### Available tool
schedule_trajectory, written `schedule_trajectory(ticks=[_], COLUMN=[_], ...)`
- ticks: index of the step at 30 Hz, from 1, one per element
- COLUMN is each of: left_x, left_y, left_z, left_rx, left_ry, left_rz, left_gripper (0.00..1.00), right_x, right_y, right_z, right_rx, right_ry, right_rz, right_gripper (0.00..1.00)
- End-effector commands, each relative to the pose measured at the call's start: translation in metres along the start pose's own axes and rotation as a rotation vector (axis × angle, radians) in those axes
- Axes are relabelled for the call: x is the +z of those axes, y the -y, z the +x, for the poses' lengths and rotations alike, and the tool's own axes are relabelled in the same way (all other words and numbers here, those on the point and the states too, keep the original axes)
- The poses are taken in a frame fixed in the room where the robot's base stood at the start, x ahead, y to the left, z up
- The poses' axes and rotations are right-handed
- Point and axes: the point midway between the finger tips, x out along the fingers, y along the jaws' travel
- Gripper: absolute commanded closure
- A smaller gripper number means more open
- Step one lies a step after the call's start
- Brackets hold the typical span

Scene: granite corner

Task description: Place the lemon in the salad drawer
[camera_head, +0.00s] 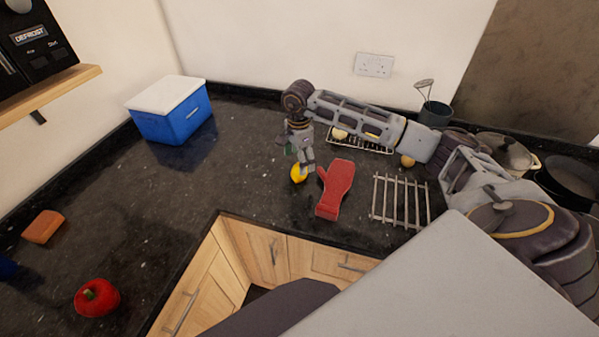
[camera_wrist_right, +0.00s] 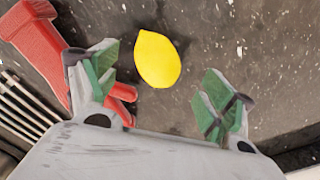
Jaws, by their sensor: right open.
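The yellow lemon (camera_head: 298,174) lies on the dark granite counter, just left of a red oven mitt. It also shows in the right wrist view (camera_wrist_right: 157,59), ahead of and between the fingers. My right gripper (camera_head: 306,167) is over the lemon, pointing down. In the right wrist view the right gripper (camera_wrist_right: 160,92) has its green-padded fingers spread wide, with nothing between them. My left gripper is in neither view. I see no salad drawer that I can identify; wooden cupboard fronts (camera_head: 262,252) show below the counter.
The red oven mitt (camera_head: 335,188) lies close beside the lemon, and a metal rack (camera_head: 400,201) right of it. A blue cooler box with a white lid (camera_head: 169,110) stands at the back left. A red pepper (camera_head: 97,297) and an orange-brown block (camera_head: 43,227) lie at left.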

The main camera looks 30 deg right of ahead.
Motion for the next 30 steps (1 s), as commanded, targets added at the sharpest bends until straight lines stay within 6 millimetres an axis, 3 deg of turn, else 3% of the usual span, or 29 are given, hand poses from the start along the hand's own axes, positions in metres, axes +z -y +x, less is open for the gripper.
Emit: schedule_trajectory(ticks=[15,30], left_x=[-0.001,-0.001], left_y=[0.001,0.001], left_z=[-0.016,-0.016], left_rx=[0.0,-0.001], left_ry=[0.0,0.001], left_rz=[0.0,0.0], left_gripper=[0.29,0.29], right_x=[-0.001,-0.001], right_y=[-0.004,-0.003], right_z=[0.044,0.049], right_rx=[0.002,0.0], right_ry=[0.0,-0.001], right_rz=[0.0,0.0], right_gripper=[0.17,0.17])
